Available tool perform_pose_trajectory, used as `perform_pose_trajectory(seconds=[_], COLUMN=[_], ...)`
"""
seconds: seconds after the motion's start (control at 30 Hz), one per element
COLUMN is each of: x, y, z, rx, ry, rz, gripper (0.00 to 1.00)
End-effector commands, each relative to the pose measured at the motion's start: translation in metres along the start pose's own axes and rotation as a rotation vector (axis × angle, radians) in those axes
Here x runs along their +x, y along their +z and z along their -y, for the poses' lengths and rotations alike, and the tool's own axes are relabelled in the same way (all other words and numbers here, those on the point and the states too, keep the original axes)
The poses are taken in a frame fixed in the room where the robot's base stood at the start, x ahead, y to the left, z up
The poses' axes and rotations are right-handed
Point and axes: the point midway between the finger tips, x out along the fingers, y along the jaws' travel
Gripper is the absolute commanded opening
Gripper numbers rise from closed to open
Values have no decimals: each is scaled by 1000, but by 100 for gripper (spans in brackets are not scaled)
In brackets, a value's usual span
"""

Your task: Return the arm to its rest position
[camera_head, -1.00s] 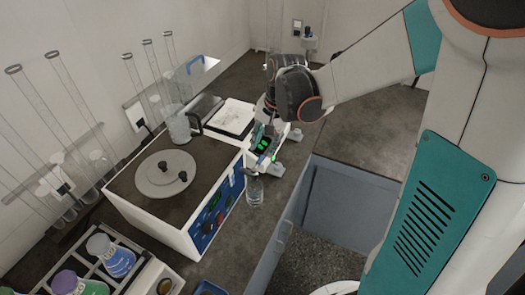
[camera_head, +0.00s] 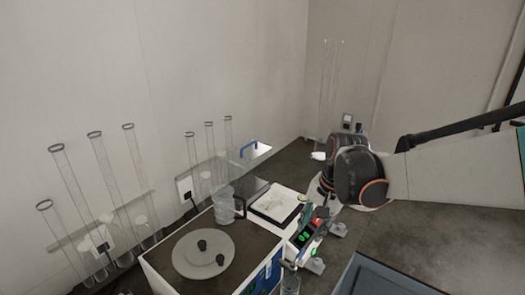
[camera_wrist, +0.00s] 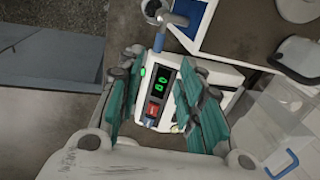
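My gripper (camera_wrist: 161,62) shows in the wrist view with its two teal-padded fingers apart and nothing held between them. A white device with a green digital display (camera_wrist: 164,84) and a red switch (camera_wrist: 153,111) shows in the gap between the fingers. I cannot tell whether the fingers touch it. In the head view my arm reaches in from the right, its dark wrist joint beside and above the same device's display (camera_head: 303,240).
A white-topped balance (camera_head: 278,203) and a clear jug (camera_head: 224,205) stand left of the wrist. A sieve shaker with a round grey lid (camera_head: 203,250) stands in front. Tall glass tubes (camera_head: 112,170) line the wall. A grey-blue bin (camera_head: 380,277) lies at lower right.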

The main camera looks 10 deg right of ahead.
Motion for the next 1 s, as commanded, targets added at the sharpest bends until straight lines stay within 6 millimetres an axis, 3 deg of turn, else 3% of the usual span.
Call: perform_pose_trajectory(seconds=[0.53,1.0], x=[-40,-42], y=[61,111], z=[-40,-84], rx=[-351,-688], ry=[-56,-62], rz=[-217,-437], gripper=[34,34])
